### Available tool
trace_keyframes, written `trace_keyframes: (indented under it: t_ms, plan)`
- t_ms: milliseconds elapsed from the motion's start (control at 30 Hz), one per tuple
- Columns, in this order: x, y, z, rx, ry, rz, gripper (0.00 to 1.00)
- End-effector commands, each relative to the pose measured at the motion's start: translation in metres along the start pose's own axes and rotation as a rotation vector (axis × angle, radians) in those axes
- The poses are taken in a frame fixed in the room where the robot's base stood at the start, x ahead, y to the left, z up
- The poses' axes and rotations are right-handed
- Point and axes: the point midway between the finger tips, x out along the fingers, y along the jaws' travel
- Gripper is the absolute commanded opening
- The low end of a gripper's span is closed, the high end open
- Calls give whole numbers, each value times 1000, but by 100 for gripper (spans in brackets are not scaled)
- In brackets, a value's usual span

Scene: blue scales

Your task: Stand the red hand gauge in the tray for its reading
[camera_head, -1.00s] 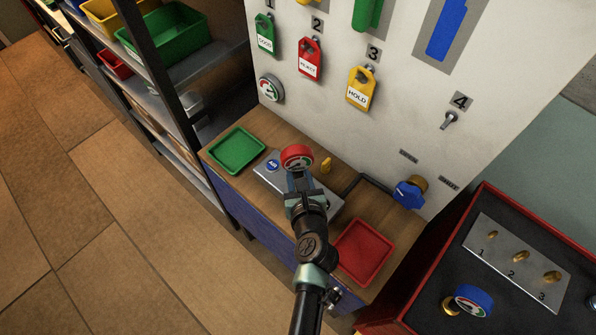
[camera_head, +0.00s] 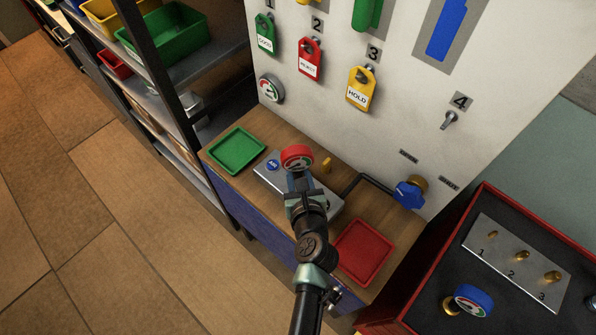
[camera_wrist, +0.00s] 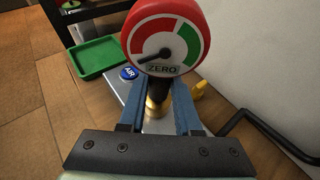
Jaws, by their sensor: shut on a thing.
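The red hand gauge (camera_head: 297,157) is held upright in my gripper (camera_head: 299,180), above or at the grey metal plate on the wooden bench. In the wrist view the gauge (camera_wrist: 165,38) faces me, with a red and green dial, a "ZERO" label and its needle pointing lower left. Whether the stem's lower end touches the plate is hidden. A green tray (camera_head: 237,151) lies left of the plate and a red tray (camera_head: 363,252) lies right of it. Both trays look empty.
The metal plate (camera_head: 266,178) has a blue "AIR" button (camera_head: 273,165). Tags hang on the white panel (camera_head: 400,130).

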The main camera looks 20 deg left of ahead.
Motion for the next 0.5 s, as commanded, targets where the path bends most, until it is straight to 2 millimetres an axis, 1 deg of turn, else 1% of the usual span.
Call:
trace_keyframes:
  t_ms: [267,500]
  plan:
    - [0,0,0,0,1,0,0]
    - [-4,0,9,1,-1,-1,0]
